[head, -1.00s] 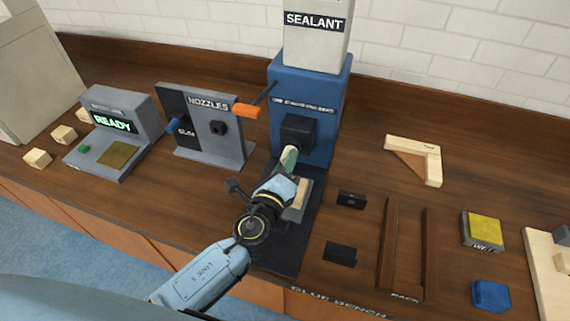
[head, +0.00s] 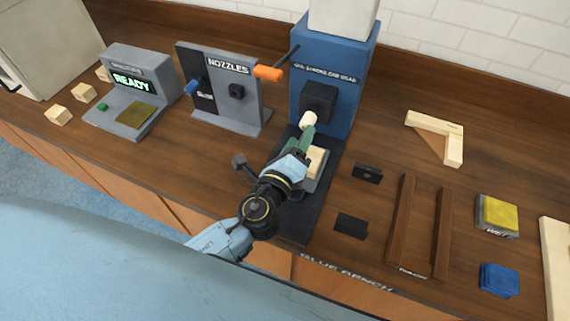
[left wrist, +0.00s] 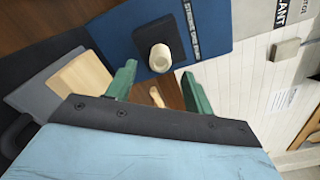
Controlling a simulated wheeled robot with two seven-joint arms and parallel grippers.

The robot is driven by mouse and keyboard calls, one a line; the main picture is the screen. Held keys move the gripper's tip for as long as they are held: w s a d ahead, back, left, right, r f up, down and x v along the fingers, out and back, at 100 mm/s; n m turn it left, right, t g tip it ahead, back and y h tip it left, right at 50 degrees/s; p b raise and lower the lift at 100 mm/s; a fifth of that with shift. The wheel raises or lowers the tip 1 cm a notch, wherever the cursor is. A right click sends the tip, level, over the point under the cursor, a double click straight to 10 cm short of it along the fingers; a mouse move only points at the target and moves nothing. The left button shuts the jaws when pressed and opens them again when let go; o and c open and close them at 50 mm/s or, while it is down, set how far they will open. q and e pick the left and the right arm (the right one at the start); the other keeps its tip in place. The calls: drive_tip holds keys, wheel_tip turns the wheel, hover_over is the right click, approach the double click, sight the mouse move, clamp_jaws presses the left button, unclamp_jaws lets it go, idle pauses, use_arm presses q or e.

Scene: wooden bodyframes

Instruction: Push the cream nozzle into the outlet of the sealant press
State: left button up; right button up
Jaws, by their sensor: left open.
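The cream nozzle (head: 308,119) sits at the black outlet block (head: 318,97) on the front of the blue sealant press (head: 325,62). In the left wrist view the nozzle (left wrist: 161,57) sticks out from the dark outlet block (left wrist: 154,34), its round end towards me. How deep it sits cannot be told. My left gripper (head: 305,134) is just in front of and below the nozzle, pointing at it. In the left wrist view its green fingers (left wrist: 158,86) are spread and empty, with the nozzle beyond their tips. My right gripper is not in view.
A wooden block on a grey rest (head: 312,168) lies beneath my left gripper. The orange-ended lever (head: 269,73) juts left from the press, near the nozzle rack (head: 237,92). Black pieces (head: 367,173) and brown rails (head: 420,225) lie to the right.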

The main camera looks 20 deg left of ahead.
use_arm(q)
drive_tip(key=s+b, duration=0.2)
drive_tip(key=s, duration=0.7)
drive_tip(key=shift+a, duration=0.2)
drive_tip(key=shift+s, duration=0.1)
